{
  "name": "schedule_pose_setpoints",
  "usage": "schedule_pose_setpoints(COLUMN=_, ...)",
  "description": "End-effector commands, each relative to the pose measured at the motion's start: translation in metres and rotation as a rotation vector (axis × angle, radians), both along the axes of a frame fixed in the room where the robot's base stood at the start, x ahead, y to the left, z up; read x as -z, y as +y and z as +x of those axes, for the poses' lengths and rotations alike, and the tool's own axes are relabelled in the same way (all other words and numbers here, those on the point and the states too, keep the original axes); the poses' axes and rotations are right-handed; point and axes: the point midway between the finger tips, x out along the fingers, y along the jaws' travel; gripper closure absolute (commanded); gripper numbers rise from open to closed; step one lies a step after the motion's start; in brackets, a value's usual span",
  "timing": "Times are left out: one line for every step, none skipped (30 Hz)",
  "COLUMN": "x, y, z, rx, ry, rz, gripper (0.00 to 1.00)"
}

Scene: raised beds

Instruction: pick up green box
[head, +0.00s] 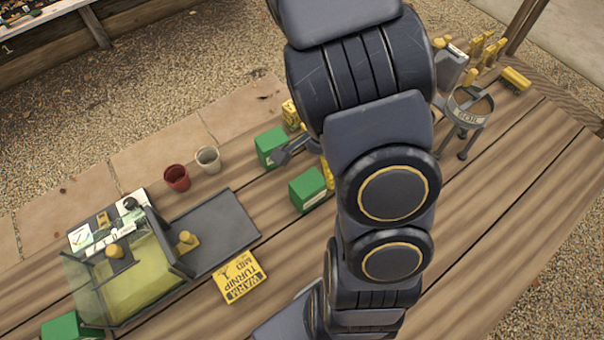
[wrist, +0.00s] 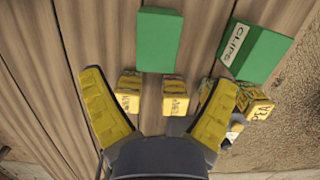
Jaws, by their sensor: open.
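Two green boxes lie close together on the plank table in the wrist view. One is plain (wrist: 158,40), at the top middle; the other (wrist: 262,54), to its right, has a white label reading "CLIPS". In the head view, two green boxes (head: 268,147) (head: 306,190) show left of my arm, and a third (head: 62,328) is at the bottom left. My gripper (wrist: 160,100) is open and empty in the wrist view, its yellow-padded fingers spread below the plain box and apart from it. In the head view my arm hides most of the gripper.
Red (head: 176,178) and beige (head: 208,160) pots, a glass-sided case (head: 125,275), a dark tray (head: 218,235) and a yellow sign (head: 240,278) stand left. A metal stand (head: 470,108) is right; planks below it are clear.

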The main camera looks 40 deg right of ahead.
Motion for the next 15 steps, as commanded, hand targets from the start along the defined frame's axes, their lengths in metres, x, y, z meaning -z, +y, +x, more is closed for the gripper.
schedule_pose_setpoints(x=0.005, y=0.001, z=-0.001, rx=0.005, ry=0.003, rz=0.003, gripper=0.12)
schedule_pose_setpoints(x=0.008, y=0.001, z=0.0, rx=0.005, ry=0.003, rz=0.004, gripper=0.12)
schedule_pose_setpoints(x=0.012, y=0.003, z=-0.001, rx=0.003, ry=0.002, rz=0.006, gripper=0.12)
schedule_pose_setpoints(x=0.015, y=0.004, z=-0.001, rx=0.003, ry=0.003, rz=0.007, gripper=0.12)
schedule_pose_setpoints(x=0.018, y=0.004, z=-0.001, rx=0.003, ry=0.003, rz=0.006, gripper=0.12)
schedule_pose_setpoints(x=0.021, y=0.004, z=-0.001, rx=0.003, ry=0.001, rz=0.004, gripper=0.12)
schedule_pose_setpoints(x=0.023, y=0.005, z=-0.001, rx=0.003, ry=0.001, rz=0.003, gripper=0.12)
schedule_pose_setpoints(x=0.026, y=0.005, z=-0.001, rx=0.002, ry=0.001, rz=0.004, gripper=0.12)
schedule_pose_setpoints(x=0.029, y=0.006, z=-0.001, rx=0.002, ry=0.002, rz=0.005, gripper=0.12)
schedule_pose_setpoints(x=0.033, y=0.007, z=-0.002, rx=0.002, ry=0.003, rz=0.007, gripper=0.12)
schedule_pose_setpoints(x=0.036, y=0.008, z=-0.003, rx=0.001, ry=0.004, rz=0.007, gripper=0.12)
schedule_pose_setpoints(x=0.042, y=0.01, z=-0.004, rx=0.002, ry=0.006, rz=0.007, gripper=0.12)
schedule_pose_setpoints(x=0.046, y=0.011, z=-0.004, rx=0.001, ry=0.005, rz=0.008, gripper=0.12)
schedule_pose_setpoints(x=0.05, y=0.012, z=-0.004, rx=0.001, ry=0.004, rz=0.01, gripper=0.12)
schedule_pose_setpoints(x=0.055, y=0.013, z=-0.005, rx=0.002, ry=0.005, rz=0.006, gripper=0.12)
